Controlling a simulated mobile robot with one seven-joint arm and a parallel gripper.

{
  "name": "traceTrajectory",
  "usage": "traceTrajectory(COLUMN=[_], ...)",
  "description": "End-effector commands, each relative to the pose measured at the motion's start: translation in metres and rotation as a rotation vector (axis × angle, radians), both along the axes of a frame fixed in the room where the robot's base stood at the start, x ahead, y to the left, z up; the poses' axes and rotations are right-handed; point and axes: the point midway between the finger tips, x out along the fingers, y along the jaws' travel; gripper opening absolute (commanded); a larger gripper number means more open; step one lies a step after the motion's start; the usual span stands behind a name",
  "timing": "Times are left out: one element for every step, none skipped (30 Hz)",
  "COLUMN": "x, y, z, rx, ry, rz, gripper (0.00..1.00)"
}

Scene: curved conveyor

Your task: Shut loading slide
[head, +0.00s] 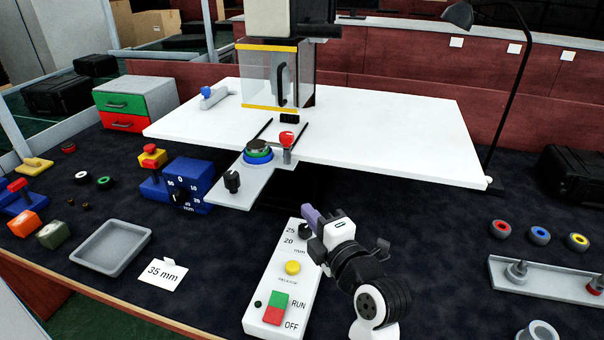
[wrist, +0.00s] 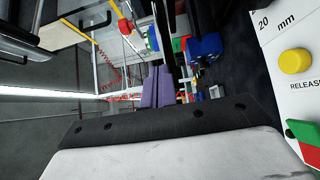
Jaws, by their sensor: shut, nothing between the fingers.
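The loading slide (head: 241,187) is a light grey plate sticking out from the front edge of the white table (head: 400,140). It has a black knob (head: 232,180) at its near end. A stack of blue, green and dark round parts (head: 259,152) sits on it, with a red-topped lever (head: 286,140) beside the stack. My gripper (head: 309,214) is to the right of the slide and in front of the table edge, apart from the knob. Its purple fingers are shut and empty, and they also show in the wrist view (wrist: 158,88).
A white control panel (head: 285,285) with yellow, green and red buttons lies below my gripper. A blue dial box (head: 188,186) stands left of the slide. A clear guarded machine (head: 275,78) stands behind it. A grey tray (head: 112,246) and a "35 mm" card (head: 163,273) lie front left.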

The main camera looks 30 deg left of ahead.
Motion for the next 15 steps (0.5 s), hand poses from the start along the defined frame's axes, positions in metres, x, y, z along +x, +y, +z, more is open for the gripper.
traceTrajectory(x=[0.002,0.003,0.006,0.009,0.011,0.016,0.019,0.022,0.026,0.030,0.034,0.038,0.042,0.045,0.049], y=[0.004,0.007,0.012,0.016,0.021,0.027,0.033,0.039,0.047,0.052,0.058,0.066,0.071,0.076,0.083], z=[0.002,0.002,0.003,0.003,0.003,0.004,0.005,0.005,0.005,0.005,0.005,0.005,0.005,0.005,0.005], rx=[-0.001,-0.001,0.000,-0.002,-0.002,-0.001,-0.001,-0.001,-0.001,-0.002,-0.002,-0.001,-0.001,-0.001,-0.001], ry=[0.000,0.000,0.000,0.001,0.001,0.002,0.002,0.003,0.002,0.003,0.002,0.002,0.002,0.002,0.003], rz=[0.003,0.004,0.004,0.005,0.005,0.004,0.005,0.005,0.005,0.005,0.005,0.005,0.004,0.003,0.004], gripper=[0.00,0.00,0.00,0.00,0.00,0.00,0.00,0.00,0.00,0.00,0.00,0.00,0.00,0.00,0.00])
